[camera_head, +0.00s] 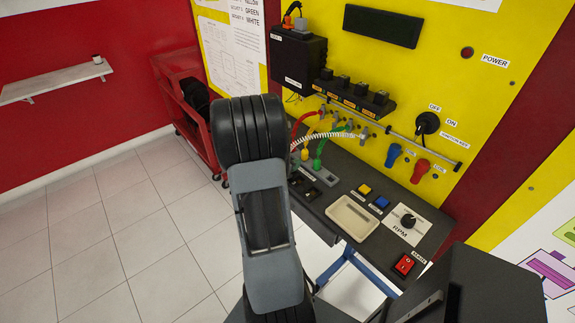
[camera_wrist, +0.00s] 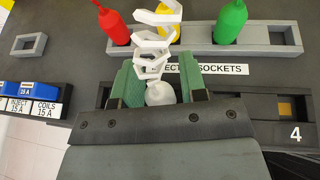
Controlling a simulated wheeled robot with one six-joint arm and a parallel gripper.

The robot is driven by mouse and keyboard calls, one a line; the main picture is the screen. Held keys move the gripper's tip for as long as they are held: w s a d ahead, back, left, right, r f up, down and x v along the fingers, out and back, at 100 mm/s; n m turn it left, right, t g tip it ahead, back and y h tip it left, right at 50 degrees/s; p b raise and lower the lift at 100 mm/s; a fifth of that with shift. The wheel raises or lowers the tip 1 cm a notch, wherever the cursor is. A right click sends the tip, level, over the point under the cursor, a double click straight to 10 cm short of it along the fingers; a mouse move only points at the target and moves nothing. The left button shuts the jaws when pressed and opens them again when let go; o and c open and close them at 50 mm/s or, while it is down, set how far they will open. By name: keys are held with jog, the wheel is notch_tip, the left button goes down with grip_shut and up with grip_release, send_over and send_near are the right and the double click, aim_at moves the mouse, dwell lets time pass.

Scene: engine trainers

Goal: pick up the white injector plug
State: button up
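The white injector plug (camera_wrist: 160,93) shows in the wrist view as a pale rounded end below a coiled white cable (camera_wrist: 155,40). My gripper (camera_wrist: 160,90) has its green-padded fingers on both sides of the plug, seemingly touching it. I cannot tell whether the plug is clear of its socket. In the head view my arm hides the plug and the fingers; the white coiled cable (camera_head: 335,134) runs from the panel toward them. The sockets' label (camera_wrist: 215,69) is partly covered by my gripper.
Red (camera_wrist: 112,22), yellow (camera_wrist: 167,32) and green (camera_wrist: 231,20) plugs stand upright just beyond my gripper. An open slot (camera_wrist: 290,108) lies to the right, near a "4". A beige tray (camera_head: 352,217), switches and an RPM dial (camera_head: 408,221) are on the console.

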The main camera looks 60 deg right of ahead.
jog(key=shift+d+f, duration=0.1)
jog(key=shift+d, duration=0.1)
jog(key=shift+c, duration=0.4)
jog(key=c, duration=0.6)
